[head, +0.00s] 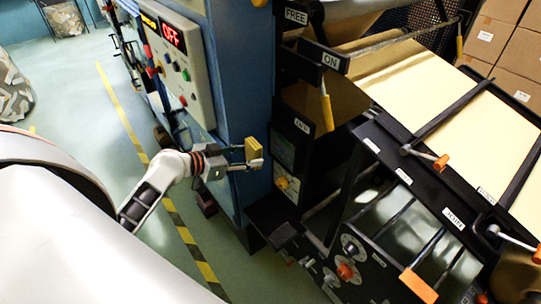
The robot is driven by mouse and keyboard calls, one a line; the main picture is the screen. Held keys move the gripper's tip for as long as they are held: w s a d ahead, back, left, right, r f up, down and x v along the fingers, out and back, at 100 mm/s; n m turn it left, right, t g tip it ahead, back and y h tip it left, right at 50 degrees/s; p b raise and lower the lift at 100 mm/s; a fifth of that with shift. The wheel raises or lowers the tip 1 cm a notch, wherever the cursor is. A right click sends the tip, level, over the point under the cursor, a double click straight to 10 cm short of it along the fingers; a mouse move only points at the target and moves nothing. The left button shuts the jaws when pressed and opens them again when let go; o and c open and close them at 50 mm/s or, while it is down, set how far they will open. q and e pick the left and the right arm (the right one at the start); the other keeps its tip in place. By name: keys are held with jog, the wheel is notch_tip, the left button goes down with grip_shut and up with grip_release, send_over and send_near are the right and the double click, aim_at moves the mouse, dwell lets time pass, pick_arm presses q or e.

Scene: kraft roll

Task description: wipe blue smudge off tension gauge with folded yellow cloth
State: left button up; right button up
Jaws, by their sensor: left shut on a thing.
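My left gripper (250,158) reaches in from the left and is shut on the folded yellow cloth (252,149), a small yellow block at its fingertips. The cloth is held in front of the machine, just left of a dark panel with a greenish screen (284,150), which looks like the tension gauge. A gap seems to show between cloth and screen, but I cannot tell the depth. The label beside the screen is too small to read. I cannot make out a blue smudge on it. My right gripper is not in view.
A control box (178,62) with a red OFF display stands above my left wrist. Orange-tipped levers (418,286) stick out at lower right beside the kraft paper (460,100). Floor is free beyond the striped line (186,236).

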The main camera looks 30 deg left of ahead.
aim_at(273, 144)
pick_arm(q)
jog(key=shift+a+f, duration=0.2)
jog(key=shift+a, duration=0.4)
jog(key=shift+w+d+r, duration=0.1)
jog(key=shift+w+d, duration=0.2)
jog(key=shift+w, duration=0.35)
jog(key=shift+w+d, duration=0.3)
jog(key=shift+w, duration=0.35)
jog(key=shift+w+d, duration=0.3)
jog(key=shift+w, duration=0.4)
jog(key=shift+w+d, duration=0.25)
jog(key=shift+w, duration=0.4)
jog(key=shift+w+d, duration=0.4)
jog(key=shift+w, duration=0.4)
jog(key=shift+s+d, duration=0.4)
jog(key=shift+d, duration=0.45)
jog(key=shift+s+d, duration=0.4)
jog(key=shift+d, duration=0.45)
jog(key=shift+s+d, duration=0.3)
jog(key=shift+d, duration=0.6)
jog(key=shift+s+d, duration=0.3)
jog(key=shift+d, duration=0.55)
jog(key=shift+a, duration=0.1)
